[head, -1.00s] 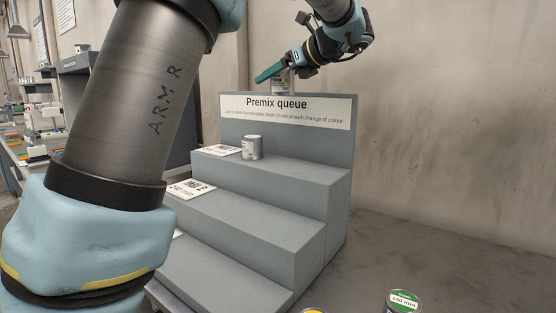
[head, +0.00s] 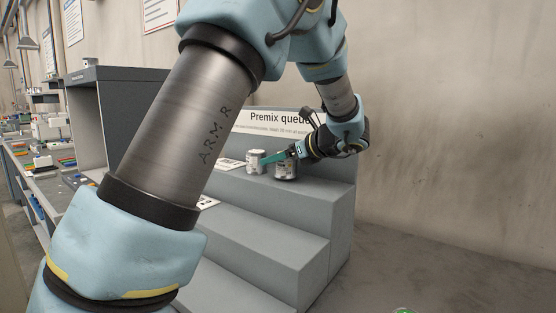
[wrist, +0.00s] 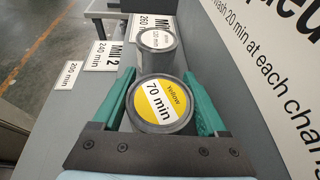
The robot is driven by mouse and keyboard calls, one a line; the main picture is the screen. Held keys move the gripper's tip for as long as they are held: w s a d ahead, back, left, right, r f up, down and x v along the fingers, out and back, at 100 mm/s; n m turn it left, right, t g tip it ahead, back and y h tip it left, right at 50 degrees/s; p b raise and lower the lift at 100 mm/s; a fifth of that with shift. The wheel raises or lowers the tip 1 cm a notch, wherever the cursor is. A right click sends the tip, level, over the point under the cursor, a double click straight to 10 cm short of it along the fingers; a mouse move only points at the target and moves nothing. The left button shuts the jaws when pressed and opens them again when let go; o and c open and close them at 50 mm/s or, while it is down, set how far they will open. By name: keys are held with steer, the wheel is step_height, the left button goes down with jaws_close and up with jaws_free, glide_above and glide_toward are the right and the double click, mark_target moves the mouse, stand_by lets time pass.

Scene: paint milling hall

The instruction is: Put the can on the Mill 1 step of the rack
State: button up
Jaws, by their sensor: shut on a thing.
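A grey can (head: 286,171) with a yellow and white lid reading "Yellow 70 min" (wrist: 162,104) is between the green fingers of my gripper (head: 279,157), which is shut on it. The can is upright at the top step (head: 318,184) of the grey rack. I cannot tell whether its base touches the step. In the wrist view, the top step's card (wrist: 152,22) reads "260 min"; its mill name is partly hidden. Lower cards read "Mill 2, 240 min" (wrist: 103,56) and "200 min" (wrist: 68,76).
Another grey can (head: 255,161), marked 120 min in the wrist view (wrist: 155,42), stands on the top step left of the held can, close to it. The "Premix queue" board (head: 262,122) rises behind. The top step is clear to the right.

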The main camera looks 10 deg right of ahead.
steer(key=shift+f, duration=0.25)
steer(key=shift+f, duration=0.15)
steer(key=o, duration=1.5)
steer(key=shift+s+d+r, duration=0.1)
steer(key=shift+r, duration=0.1)
steer(key=b+v, duration=0.2)
steer(key=v, duration=0.9)
steer(key=shift+s+d+r, duration=0.1)
steer(key=shift+s+d, duration=0.15)
steer(key=shift+s, duration=0.05)
